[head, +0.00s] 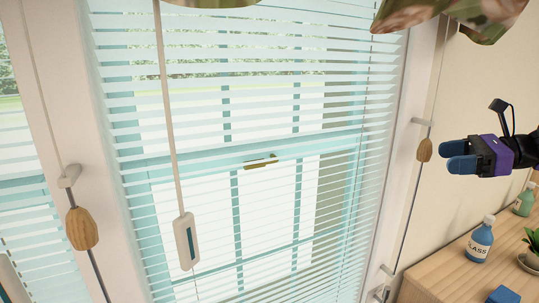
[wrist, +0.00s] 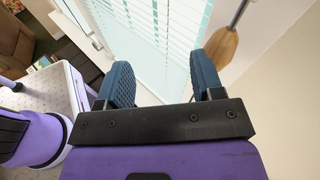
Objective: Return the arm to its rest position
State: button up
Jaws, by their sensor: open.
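My gripper (head: 459,157) is at the right side of the head view, raised above a wooden surface and pointing left toward the window. Its wrist is purple and black and its fingers are blue. In the wrist view the two fingers (wrist: 160,85) stand well apart with nothing between them. The gripper is open and empty. The rest of my arm runs out of the head view at the right edge.
A window with white blinds (head: 250,150) fills most of the head view. A wooden cord pull (head: 424,150) hangs just left of my gripper. Below it, a wooden top (head: 450,275) bears a blue bottle (head: 479,242), a green bottle (head: 524,203) and a potted plant (head: 533,258).

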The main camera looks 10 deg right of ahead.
jog(key=s+a+n+g+h, duration=0.55)
jog(key=s+a+n, duration=0.35)
jog(key=a, duration=0.3)
jog(key=s+a+n+t+h, duration=0.2)
jog(key=s+n+t+h, duration=0.2)
jog(key=s+n+h, duration=0.4)
jog(key=s+n, duration=0.1)
jog(key=n, duration=0.3)
jog(key=shift+s+a+r, duration=0.2)
jog(key=shift+s+r, duration=0.05)
dwell(1.8)
